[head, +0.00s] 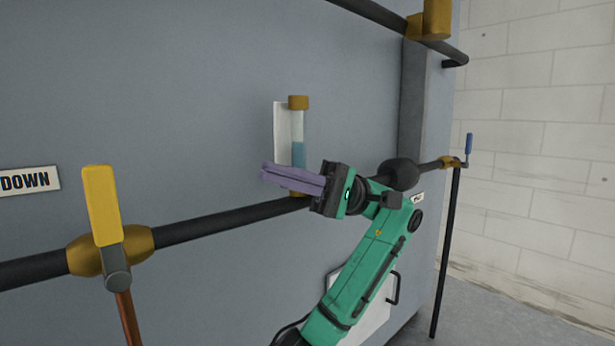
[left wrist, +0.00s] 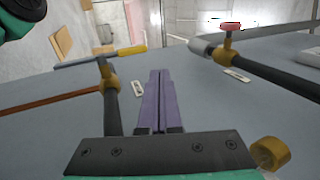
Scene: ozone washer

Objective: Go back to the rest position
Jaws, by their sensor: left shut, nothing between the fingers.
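My left gripper (head: 268,173) has purple fingers and a green arm. It is in front of the grey washer panel (head: 210,80), with its fingers pointing left. The fingers are shut with nothing between them; they also show pressed together in the left wrist view (left wrist: 161,74). The fingers cover the lower part of a brass-capped sight tube (head: 299,152) holding blue liquid. I cannot tell whether they touch it. My right gripper is not in view.
A black pipe (head: 220,221) runs across the panel behind my arm. A brass valve with an upright yellow handle (head: 102,205) is on the left. A blue-handled valve (head: 469,147) is at the right, by a white block wall (head: 550,130). A "DOWN" label (head: 28,181) is far left.

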